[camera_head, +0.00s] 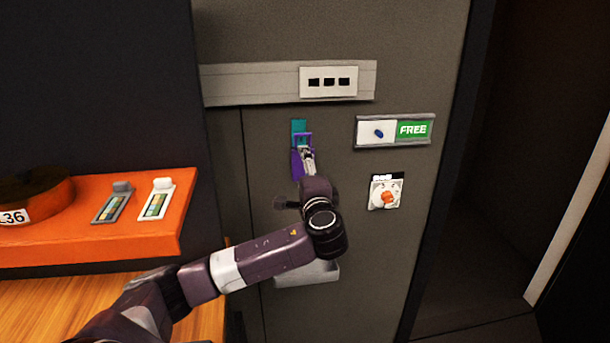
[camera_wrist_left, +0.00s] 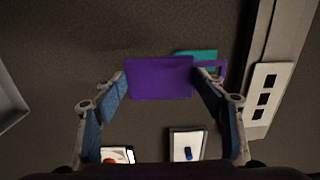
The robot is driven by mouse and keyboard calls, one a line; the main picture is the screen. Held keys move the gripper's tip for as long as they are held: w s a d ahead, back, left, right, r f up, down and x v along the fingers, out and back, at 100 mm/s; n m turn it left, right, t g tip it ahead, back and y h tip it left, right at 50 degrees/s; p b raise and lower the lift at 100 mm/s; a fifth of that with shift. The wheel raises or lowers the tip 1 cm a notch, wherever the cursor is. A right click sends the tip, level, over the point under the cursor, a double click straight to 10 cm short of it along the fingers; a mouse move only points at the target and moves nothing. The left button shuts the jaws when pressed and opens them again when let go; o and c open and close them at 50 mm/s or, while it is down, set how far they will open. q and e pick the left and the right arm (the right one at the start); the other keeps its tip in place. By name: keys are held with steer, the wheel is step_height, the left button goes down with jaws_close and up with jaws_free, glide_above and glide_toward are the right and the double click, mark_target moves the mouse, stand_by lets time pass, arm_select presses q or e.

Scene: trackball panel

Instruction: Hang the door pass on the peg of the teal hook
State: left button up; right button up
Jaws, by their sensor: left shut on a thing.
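The door pass (camera_head: 296,165) is purple, with an open loop at its top end, and is held upright near the grey wall panel. It also shows in the left wrist view (camera_wrist_left: 160,78), where its loop points right. My left gripper (camera_head: 307,157) is shut on the pass, with one finger on each side in the wrist view (camera_wrist_left: 164,82). The teal hook (camera_head: 298,126) is on the panel, directly behind and above the pass's loop; it shows partly behind the pass in the wrist view (camera_wrist_left: 196,54). I cannot make out the peg, nor whether the loop touches it.
A strip with three black sockets (camera_head: 329,82) runs above the hook. A slider sign reading FREE (camera_head: 394,131) and a small picture card (camera_head: 385,192) are to the right. An orange shelf (camera_head: 130,235) with two cards stands at left. A pale ledge (camera_head: 308,274) is below.

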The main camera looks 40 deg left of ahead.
arm_select(q)
steer(key=shift+b+x, duration=0.55)
steer(key=shift+x, duration=1)
steer(key=shift+w+a+f+b, duration=0.2)
steer(key=shift+a+f+b, duration=0.1)
steer(key=shift+f, duration=0.15)
steer(key=shift+w+a+f+b, duration=0.2)
steer(key=shift+a+f+b, duration=0.1)
steer(key=shift+f, duration=0.15)
steer(key=o, duration=1.1)
steer(key=shift+d, duration=0.1)
glide_toward(302, 167)
steer(key=shift+w+f, duration=0.2)
steer(key=shift+f, duration=0.6)
